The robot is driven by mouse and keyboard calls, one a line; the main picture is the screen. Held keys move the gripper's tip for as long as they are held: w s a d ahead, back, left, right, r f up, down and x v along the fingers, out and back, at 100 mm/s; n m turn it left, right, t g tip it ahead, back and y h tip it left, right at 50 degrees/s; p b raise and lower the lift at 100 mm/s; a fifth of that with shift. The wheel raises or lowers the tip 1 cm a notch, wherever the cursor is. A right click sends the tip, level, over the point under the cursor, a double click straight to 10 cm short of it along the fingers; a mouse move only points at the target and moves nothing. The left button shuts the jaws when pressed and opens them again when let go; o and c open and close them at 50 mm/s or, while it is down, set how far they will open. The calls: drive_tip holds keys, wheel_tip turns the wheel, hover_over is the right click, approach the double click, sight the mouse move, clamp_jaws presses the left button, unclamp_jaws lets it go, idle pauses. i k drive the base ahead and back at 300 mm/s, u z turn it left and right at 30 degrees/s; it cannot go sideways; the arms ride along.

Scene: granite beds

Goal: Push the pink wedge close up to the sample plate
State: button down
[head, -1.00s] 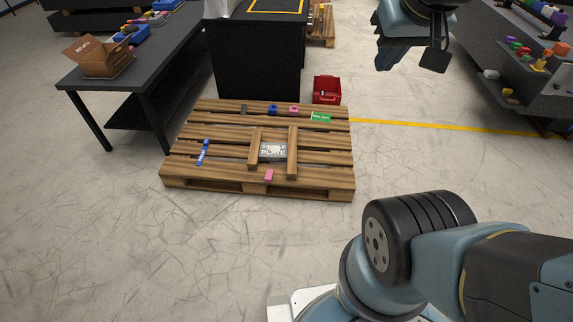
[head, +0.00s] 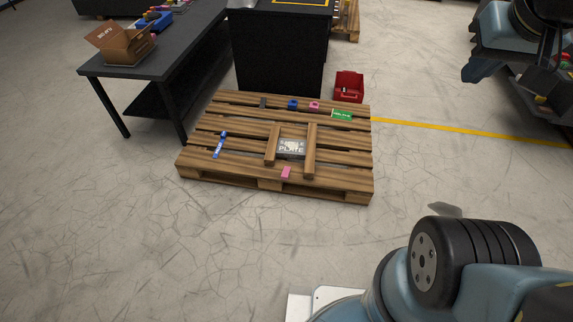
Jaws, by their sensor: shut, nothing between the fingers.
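In the head view, the small pink wedge (head: 286,172) lies on the near boards of a wooden pallet. The sample plate (head: 291,149), grey with the word PLATE on it, lies flat just beyond the wedge. A small gap shows between them. Two wooden bars flank the plate, a left bar (head: 272,145) and a longer right bar (head: 310,150). My arm shows at the upper right and lower right, off the pallet. The fingers of my gripper are not in view.
The pallet (head: 200,172) also holds a blue tool (head: 220,144), a blue piece (head: 292,104), a pink ring-like piece (head: 314,106) and a green label (head: 342,115). A red box (head: 349,87) stands behind. A dark table (head: 185,60) is at the left. The floor in front is clear.

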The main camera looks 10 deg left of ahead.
sight(285, 174)
drive_tip(key=z, duration=0.05)
drive_tip(key=i, duration=1)
drive_tip(key=u, duration=0.1)
